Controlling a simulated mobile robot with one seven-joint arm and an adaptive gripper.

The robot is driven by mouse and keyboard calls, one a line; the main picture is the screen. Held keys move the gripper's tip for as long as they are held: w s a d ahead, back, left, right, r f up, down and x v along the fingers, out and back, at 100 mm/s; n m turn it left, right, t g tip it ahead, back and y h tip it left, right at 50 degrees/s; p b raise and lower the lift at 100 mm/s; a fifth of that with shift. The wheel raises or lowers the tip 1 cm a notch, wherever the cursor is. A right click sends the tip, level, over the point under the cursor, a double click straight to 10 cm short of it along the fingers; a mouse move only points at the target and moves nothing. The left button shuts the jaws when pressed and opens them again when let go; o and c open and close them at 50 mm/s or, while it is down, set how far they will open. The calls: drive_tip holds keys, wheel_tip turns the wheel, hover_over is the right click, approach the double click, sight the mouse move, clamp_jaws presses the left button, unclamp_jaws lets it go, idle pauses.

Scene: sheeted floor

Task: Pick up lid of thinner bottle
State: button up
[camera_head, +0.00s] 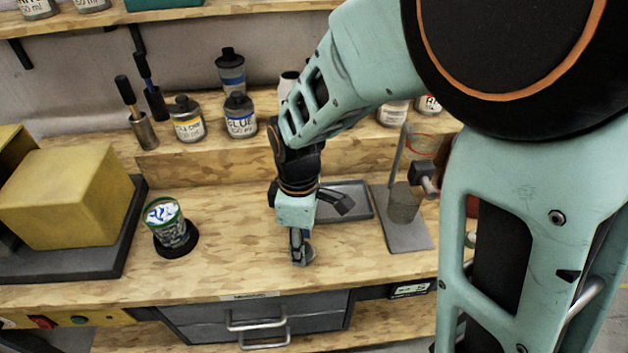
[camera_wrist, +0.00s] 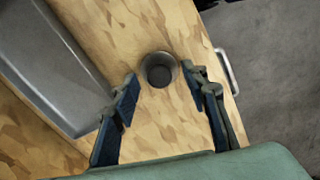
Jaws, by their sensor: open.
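A small round dark grey lid (camera_wrist: 159,70) lies on the wooden bench top, with its hollow-looking dark centre facing my wrist camera. In the wrist view my gripper (camera_wrist: 161,88) is open, with one finger to each side and the lid just beyond and between the tips. In the head view my gripper (camera_head: 299,258) points down at the bench near its front edge. The lid (camera_head: 309,254) shows only partly there, behind the fingers. No label reading thinner is legible; a pale-topped bottle (camera_head: 288,82) without a black cap stands behind my arm.
A grey tray (camera_head: 352,188) lies right of my gripper, beside a stand (camera_head: 408,232). A cup with a green rim (camera_head: 166,214) is at left. Capped bottles (camera_head: 240,116) stand on the raised step behind. A drawer handle (camera_wrist: 227,72) sits below the bench edge.

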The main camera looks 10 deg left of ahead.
drive_tip(key=shift+c, duration=0.6)
drive_tip(key=c, duration=0.8)
drive_tip(key=shift+r, duration=0.2)
